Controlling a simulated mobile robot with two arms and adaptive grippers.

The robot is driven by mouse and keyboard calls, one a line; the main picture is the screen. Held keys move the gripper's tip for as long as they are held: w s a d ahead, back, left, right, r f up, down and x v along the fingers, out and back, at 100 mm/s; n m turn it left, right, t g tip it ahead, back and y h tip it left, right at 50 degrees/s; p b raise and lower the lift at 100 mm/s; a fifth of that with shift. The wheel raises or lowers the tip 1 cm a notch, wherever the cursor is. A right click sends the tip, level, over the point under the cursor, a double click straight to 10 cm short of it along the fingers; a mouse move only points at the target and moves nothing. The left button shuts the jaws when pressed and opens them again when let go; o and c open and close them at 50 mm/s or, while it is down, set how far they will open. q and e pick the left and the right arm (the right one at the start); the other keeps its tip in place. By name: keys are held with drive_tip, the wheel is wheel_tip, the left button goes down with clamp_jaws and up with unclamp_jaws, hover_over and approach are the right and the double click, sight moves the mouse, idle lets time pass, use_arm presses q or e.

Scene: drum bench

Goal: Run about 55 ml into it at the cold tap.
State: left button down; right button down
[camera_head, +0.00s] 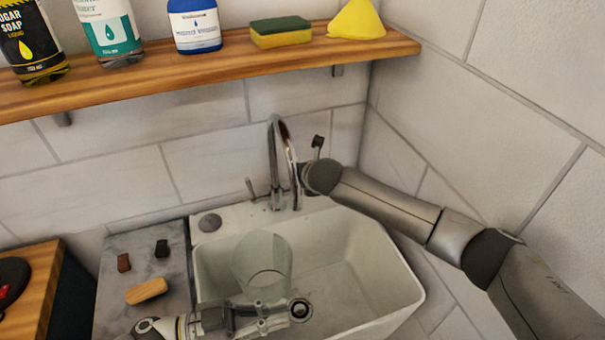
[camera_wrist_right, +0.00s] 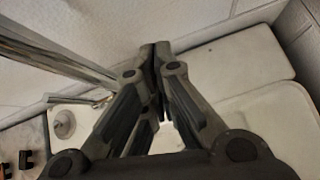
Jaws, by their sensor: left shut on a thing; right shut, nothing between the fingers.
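A clear, see-through vessel (camera_head: 258,258) is over the left part of the white sink (camera_head: 405,290), in front of the tap. My left gripper (camera_head: 262,312) is shut on it near its lower part. I make out no water in it. The chrome tap (camera_head: 273,150) has a tall curved spout, and a small lever (camera_head: 250,188) shows at its left. No stream shows from the spout. My right gripper is shut and empty beside the tap's right side, its fingertips together in the right wrist view (camera_wrist_right: 154,55). The tap's right side is mostly hidden by my right gripper.
A wooden shelf (camera_head: 200,85) above holds bottles, a sponge (camera_head: 281,32) and a yellow funnel (camera_head: 357,20). A grey counter (camera_head: 120,265) at left bears a wooden block (camera_head: 147,291) and two small dark pieces. A round grey disc (camera_head: 209,222) sits on the sink's back-left corner.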

wheel_tip(320, 180, up, 10)
drive_tip(key=m+t+y, duration=0.1)
drive_tip(key=m+t, duration=0.1)
drive_tip(key=t, duration=0.1)
drive_tip(key=s+d+f+n+t+h, duration=0.2)
drive_tip(key=s+f, duration=0.9)
drive_tip(key=s, duration=0.3)
drive_tip(key=r+x, duration=0.1)
drive_tip(key=x, duration=1.2)
drive_tip(key=shift+w+a, duration=0.2)
drive_tip(key=shift+w, duration=0.3)
drive_tip(key=shift+w, duration=0.1)
